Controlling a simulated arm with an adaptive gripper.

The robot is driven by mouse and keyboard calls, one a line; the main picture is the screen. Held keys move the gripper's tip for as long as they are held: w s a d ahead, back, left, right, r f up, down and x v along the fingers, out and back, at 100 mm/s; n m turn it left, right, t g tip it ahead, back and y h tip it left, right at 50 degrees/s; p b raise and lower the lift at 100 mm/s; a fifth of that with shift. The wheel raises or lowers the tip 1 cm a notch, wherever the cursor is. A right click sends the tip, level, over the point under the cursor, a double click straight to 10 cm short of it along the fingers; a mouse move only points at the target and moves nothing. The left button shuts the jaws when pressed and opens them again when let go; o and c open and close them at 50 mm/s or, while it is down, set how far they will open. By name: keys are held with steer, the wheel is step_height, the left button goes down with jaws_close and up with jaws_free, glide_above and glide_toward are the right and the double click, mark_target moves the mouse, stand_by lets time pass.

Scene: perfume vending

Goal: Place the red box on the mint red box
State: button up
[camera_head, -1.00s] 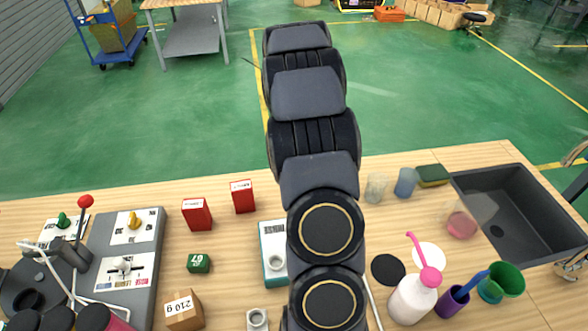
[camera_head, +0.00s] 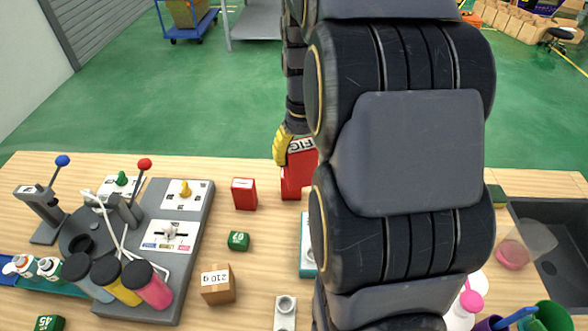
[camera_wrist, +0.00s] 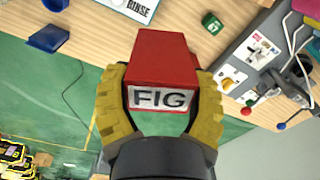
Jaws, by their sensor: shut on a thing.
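My gripper (camera_head: 283,146) has yellow fingers and is shut on a red box (camera_head: 298,172) near the table's far edge. In the wrist view this red box (camera_wrist: 163,62) sits between both fingers, with a white label reading FIG. I cannot tell whether its base touches the table. A second red box (camera_head: 244,194) stands upright on the table to its left in the head view, a short gap away. Its label is too small to read, so I cannot confirm that it is the mint one. My arm hides part of the held box's right side.
A green cube (camera_head: 238,241) and a brown 210 g box (camera_head: 218,285) lie nearer. A grey lever station (camera_head: 170,250) stands left. A teal-edged rinse plate (camera_head: 307,245) is partly behind my arm. A sink (camera_head: 555,250) is at right.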

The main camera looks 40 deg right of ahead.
steer(key=shift+w+d, duration=0.1)
steer(key=shift+w, duration=0.4)
steer(key=shift+w+d+f, duration=1.25)
steer(key=shift+w+f, duration=0.5)
steer(key=shift+f, duration=0.35)
steer(key=shift+w+d+f, duration=1.25)
steer(key=shift+w+f, duration=0.45)
steer(key=shift+f, duration=0.4)
steer(key=shift+w+d+f, duration=1.25)
steer(key=shift+w+f, duration=0.5)
steer(key=shift+f, duration=0.35)
steer(key=shift+f, duration=0.2)
steer(key=o, duration=1.2)
steer(key=shift+c, duration=0.2)
